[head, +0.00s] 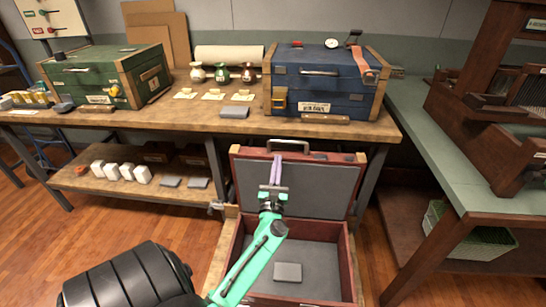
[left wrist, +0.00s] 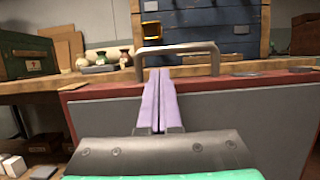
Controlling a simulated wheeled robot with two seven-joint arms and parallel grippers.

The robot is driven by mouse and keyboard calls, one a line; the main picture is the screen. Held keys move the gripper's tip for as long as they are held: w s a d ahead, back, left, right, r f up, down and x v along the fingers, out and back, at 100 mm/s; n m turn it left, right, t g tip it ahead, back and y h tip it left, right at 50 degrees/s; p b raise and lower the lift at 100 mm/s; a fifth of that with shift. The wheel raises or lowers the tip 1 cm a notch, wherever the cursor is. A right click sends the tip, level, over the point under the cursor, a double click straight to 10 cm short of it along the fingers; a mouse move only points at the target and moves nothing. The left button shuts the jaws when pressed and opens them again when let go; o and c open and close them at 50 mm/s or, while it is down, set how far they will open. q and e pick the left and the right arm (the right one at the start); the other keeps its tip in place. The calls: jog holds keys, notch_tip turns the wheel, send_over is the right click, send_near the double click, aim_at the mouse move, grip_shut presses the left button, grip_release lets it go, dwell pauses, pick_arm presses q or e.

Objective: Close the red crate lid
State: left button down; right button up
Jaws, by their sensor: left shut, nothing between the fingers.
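The red crate (head: 351,262) stands open below the front edge of the workbench. Its lid (head: 328,182) is raised at the back, with its grey inner face toward me and a metal handle (head: 288,143) on its top edge. The lid (left wrist: 240,125) and the handle (left wrist: 178,48) also show large in the left wrist view. My left gripper (head: 276,160) is in front of the lid's inner face, its purple fingers (left wrist: 158,75) pointing up just below the handle. The fingers are together and empty. I cannot tell whether they touch the lid. My right gripper is not in view.
A grey block (head: 288,272) lies inside the crate. The workbench (head: 180,118) behind holds a blue chest (head: 325,85), a green chest (head: 105,75) and small vases. A green-topped table (head: 430,140) stands close on the right. Wooden floor is clear at left.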

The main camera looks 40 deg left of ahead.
aim_at(277, 150)
pick_arm(q)
jog(key=x, duration=0.5)
jog(key=shift+s+a+r+p, duration=0.1)
jog(key=shift+s+a+p, duration=0.1)
jog(key=shift+s+p, duration=0.1)
jog(key=shift+w+a+r, duration=0.1)
jog(key=shift+w+a, duration=0.05)
jog(key=shift+w, duration=0.35)
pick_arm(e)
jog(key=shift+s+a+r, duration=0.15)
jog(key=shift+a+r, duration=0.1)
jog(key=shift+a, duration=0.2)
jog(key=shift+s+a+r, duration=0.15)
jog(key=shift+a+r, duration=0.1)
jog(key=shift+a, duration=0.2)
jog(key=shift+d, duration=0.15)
